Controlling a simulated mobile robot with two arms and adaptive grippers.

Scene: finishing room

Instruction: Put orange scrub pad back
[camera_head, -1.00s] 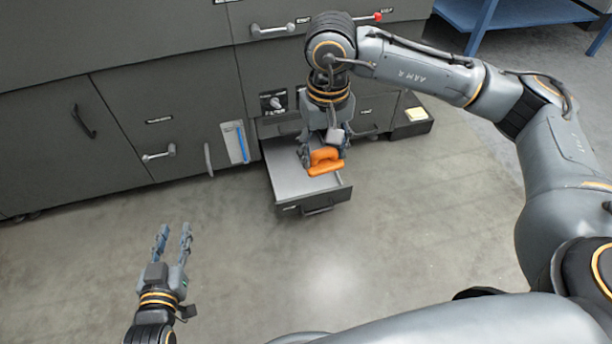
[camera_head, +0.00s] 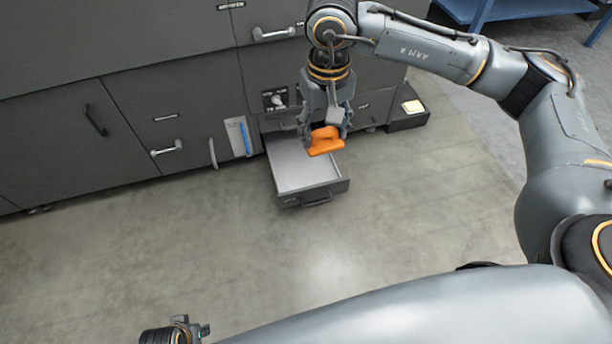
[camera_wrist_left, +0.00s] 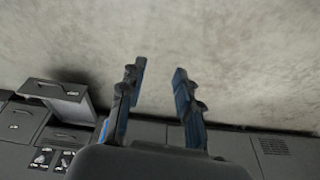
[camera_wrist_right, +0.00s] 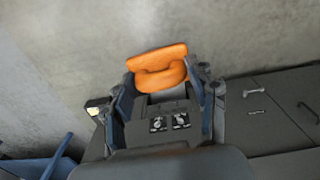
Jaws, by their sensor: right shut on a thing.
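The orange scrub pad (camera_head: 324,141) with its looped handle is held in my right gripper (camera_head: 325,128), above the back right part of an open drawer (camera_head: 300,170). The drawer is pulled out low from the dark cabinet, and the part of it that shows is empty. In the right wrist view the pad (camera_wrist_right: 158,68) sits between the fingers of my right gripper (camera_wrist_right: 165,85). My left gripper shows in the left wrist view (camera_wrist_left: 158,88) with its two fingers apart and nothing between them. In the head view only part of the left wrist shows at the bottom edge.
The dark cabinet (camera_head: 180,90) with handles and knobs runs along the back. A blue strip (camera_head: 245,137) is on its front. A small dark box (camera_head: 408,112) with a pale top stands right of the drawer. A blue table (camera_head: 515,10) is at the top right. The floor in front is clear.

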